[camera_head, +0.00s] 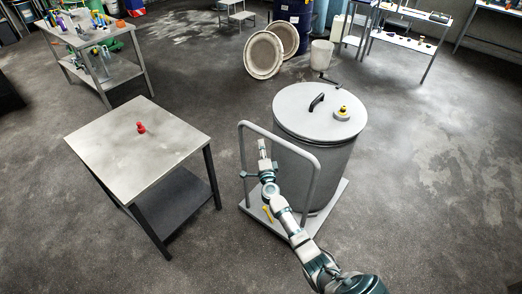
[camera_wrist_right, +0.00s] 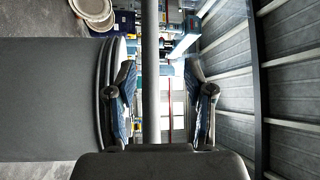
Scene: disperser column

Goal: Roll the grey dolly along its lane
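The grey dolly (camera_head: 335,197) stands on the floor at centre right, with a tall bent-tube handle (camera_head: 243,150) on its left side. A large grey lidded drum (camera_head: 318,165) stands on its deck. My right gripper (camera_head: 262,148) is close to the handle, just below its top bar in the head view. In the right wrist view my right gripper (camera_wrist_right: 165,95) has its fingers apart. The handle bar (camera_wrist_right: 151,70) shows between them, with clear gaps on both sides; contact cannot be seen. The drum (camera_wrist_right: 45,100) fills the left of that view. My left gripper is not in view.
A grey table (camera_head: 130,165) with a small red object (camera_head: 141,128) stands left of the dolly. A workbench (camera_head: 110,72) is farther back left. Two round lids (camera_head: 263,55) and a blue drum (camera_head: 293,12) stand at the back. Floor right of the dolly is clear.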

